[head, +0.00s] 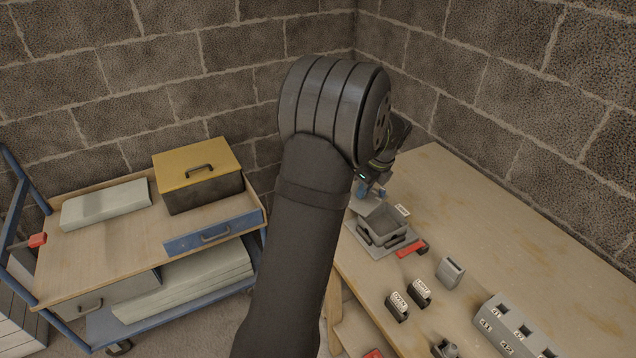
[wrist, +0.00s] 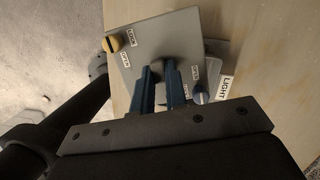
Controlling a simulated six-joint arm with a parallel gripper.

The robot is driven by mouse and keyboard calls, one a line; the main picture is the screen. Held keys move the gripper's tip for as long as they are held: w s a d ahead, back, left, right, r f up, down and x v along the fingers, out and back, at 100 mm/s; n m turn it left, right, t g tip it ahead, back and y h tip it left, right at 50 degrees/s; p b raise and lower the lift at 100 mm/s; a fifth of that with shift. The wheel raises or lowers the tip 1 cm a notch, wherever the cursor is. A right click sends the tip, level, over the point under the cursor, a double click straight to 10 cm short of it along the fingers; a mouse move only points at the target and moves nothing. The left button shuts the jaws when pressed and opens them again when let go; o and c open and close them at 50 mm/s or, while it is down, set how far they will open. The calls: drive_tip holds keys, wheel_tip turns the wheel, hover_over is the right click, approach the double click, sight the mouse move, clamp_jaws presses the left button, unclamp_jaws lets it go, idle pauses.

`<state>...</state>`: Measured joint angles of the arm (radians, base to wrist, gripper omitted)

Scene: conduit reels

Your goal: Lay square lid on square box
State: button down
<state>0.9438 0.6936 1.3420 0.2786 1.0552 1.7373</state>
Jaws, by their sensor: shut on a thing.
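The square lid (wrist: 165,35) is a grey plate with a yellow knob (wrist: 117,43), a blue-grey knob (wrist: 198,97) and small lock and open labels. My gripper (wrist: 160,72) has blue fingers and is shut on the lid near its middle; the exact grip is dark and partly hidden. In the head view my gripper (head: 372,190) is at the bench's back left, with the lid (head: 367,206) below it. The square box (head: 384,226) is grey, open-topped and just nearer than the lid. I cannot tell whether they touch.
A red piece (head: 411,248) lies beside the box. A grey holder (head: 450,271), two labelled dark blocks (head: 397,308) and a numbered grey rack (head: 507,325) stand nearer on the bench (head: 540,255). A blue-framed cart (head: 105,255) carries a yellow-lidded case (head: 200,180) at left.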

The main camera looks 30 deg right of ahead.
drive_tip(key=s+d+f+m+h, duration=0.1)
drive_tip(key=s+d+f+m, duration=0.2)
drive_tip(key=s+d+f, duration=0.1)
drive_tip(key=shift+s+d+m, duration=0.25)
drive_tip(key=shift+s+m, duration=0.15)
drive_tip(key=shift+s, duration=0.15)
drive_tip(key=shift+x, duration=0.9)
idle(1.7)
drive_tip(key=shift+s, duration=0.2)
drive_tip(key=c, duration=1.1)
unclamp_jaws()
drive_tip(key=shift+w+v, duration=0.25)
drive_tip(key=shift+v, duration=0.9)
drive_tip(key=shift+w+v, duration=0.25)
drive_tip(key=shift+v, duration=0.85)
drive_tip(key=shift+w+v, duration=0.25)
drive_tip(key=shift+v, duration=0.9)
